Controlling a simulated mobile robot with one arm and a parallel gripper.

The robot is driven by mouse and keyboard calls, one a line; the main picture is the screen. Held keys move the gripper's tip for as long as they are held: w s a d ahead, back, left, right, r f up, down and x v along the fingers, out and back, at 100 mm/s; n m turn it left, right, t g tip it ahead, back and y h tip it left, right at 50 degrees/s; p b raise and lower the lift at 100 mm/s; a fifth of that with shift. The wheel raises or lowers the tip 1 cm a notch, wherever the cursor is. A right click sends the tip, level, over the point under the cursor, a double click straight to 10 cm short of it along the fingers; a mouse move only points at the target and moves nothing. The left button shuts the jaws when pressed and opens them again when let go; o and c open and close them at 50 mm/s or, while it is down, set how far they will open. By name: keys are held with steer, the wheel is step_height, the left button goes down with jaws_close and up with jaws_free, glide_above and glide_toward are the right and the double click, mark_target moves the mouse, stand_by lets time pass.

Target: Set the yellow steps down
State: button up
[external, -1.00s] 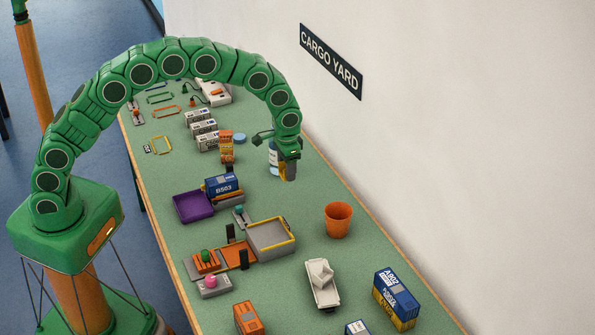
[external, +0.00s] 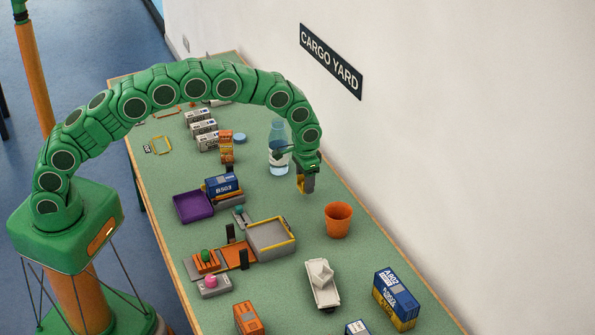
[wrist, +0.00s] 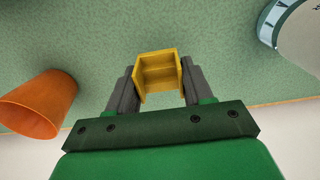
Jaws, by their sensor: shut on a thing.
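The yellow steps (wrist: 158,72) are a small stepped block between my gripper's two grey fingers in the wrist view. My gripper (external: 305,186) is shut on them, above the green table near its wall-side edge. In the external view only a small yellow part of the steps (external: 303,188) shows below the fingers. I cannot tell how far above the table the steps are.
An orange cup (external: 338,221) stands close by, and it shows at left in the wrist view (wrist: 38,105). A clear bottle (external: 278,152) stands behind my gripper. A blue B503 container (external: 222,186) and a purple tray (external: 193,206) lie to the left. Green table surface is clear between them.

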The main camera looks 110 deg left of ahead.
steer(key=shift+w+f, duration=0.1)
steer(key=shift+f, duration=1.55)
steer(key=shift+f, duration=0.1)
steer(key=o, duration=1)
step_height(320, 180, up, 12)
steer(key=shift+r, duration=0.15)
